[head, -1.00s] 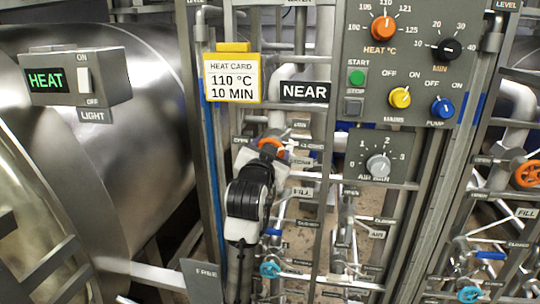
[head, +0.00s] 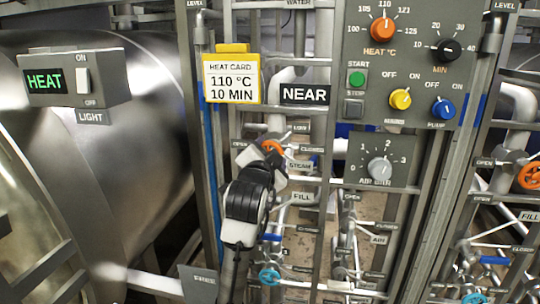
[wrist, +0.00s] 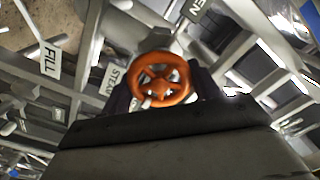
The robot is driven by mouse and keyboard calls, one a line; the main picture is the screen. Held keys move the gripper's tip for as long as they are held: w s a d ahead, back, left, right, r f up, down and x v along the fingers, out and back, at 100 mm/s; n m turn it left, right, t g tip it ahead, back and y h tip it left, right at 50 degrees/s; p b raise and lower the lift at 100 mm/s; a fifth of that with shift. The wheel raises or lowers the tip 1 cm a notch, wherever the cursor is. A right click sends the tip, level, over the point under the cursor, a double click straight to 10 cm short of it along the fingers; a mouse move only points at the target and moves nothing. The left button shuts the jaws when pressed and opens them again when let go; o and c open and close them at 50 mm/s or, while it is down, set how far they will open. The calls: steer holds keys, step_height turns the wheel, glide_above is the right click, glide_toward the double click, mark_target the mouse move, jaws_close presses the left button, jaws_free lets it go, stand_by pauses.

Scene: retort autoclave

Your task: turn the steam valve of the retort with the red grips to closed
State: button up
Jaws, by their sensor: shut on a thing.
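The steam valve is an orange handwheel (head: 273,149) on the pipe frame marked NEAR, between OPEN and CLOSED labels, with a STEAM label (head: 299,164) beside it. My gripper (head: 270,160) is at this wheel from below and covers part of it. In the wrist view the orange handwheel (wrist: 146,91) sits between my dark fingers (wrist: 163,92), with the STEAM label (wrist: 112,79) to its left. My gripper is shut on the wheel. I cannot make out the valve's exact position or any red grips.
A grey control panel (head: 365,103) with knobs stands right of the wheel. A yellow-edged heat card (head: 231,78) hangs above left. A steel retort (head: 140,130) with a lit HEAT box (head: 98,79) is at left. Another orange wheel (head: 530,176) is far right. Pipes and rails crowd the wheel.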

steer(key=o, duration=1)
steer(key=shift+c, duration=0.2)
steer(key=b+v, duration=0.3)
steer(key=v, duration=1)
steer(key=shift+s, duration=0.4)
steer(key=shift+a+r, duration=0.1)
